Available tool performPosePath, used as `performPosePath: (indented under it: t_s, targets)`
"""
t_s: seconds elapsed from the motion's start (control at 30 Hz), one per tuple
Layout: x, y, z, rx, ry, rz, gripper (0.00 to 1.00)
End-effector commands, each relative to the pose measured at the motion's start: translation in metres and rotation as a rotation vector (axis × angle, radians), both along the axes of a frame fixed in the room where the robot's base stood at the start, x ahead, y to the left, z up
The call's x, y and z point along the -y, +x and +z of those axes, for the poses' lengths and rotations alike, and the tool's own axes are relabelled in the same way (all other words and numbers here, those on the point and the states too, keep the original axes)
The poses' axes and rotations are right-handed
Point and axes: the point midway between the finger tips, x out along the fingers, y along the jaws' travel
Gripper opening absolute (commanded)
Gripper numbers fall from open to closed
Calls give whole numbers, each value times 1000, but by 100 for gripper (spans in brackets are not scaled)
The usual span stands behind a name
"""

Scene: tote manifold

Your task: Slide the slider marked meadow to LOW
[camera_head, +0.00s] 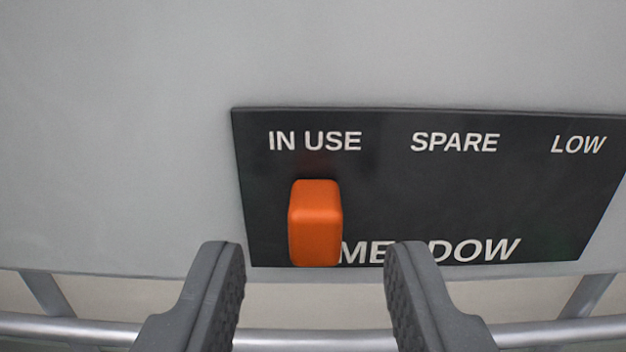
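The slider's orange knob (315,224) stands upright on a dark plate (400,190), under the label IN USE at the plate's left end. The plate also reads SPARE in the middle, LOW (578,145) at the right, and MEADOW along the bottom, partly hidden by the knob and my right finger. My gripper (315,258) is open at the bottom of the view. Its two grey fingers stand apart, one on each side of the knob's lower end in the picture. I see no contact with the knob, and the depth between them is hard to tell.
The plate is on a light grey panel (120,140) with bare surface to the left and above. A metal rail (300,339) runs along the bottom behind my fingers, with slanted posts at the left and right. The plate is clear to the right of the knob.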

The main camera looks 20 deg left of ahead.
Motion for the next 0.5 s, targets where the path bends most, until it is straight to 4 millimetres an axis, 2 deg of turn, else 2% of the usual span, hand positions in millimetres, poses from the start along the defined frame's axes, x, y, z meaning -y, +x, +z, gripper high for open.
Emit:
performPosePath:
  t_s: [0.2,0.5]
  targets:
    - [-4,18,0,-1,0,-3,38]
    - [-5,22,0,0,-1,-3,38]
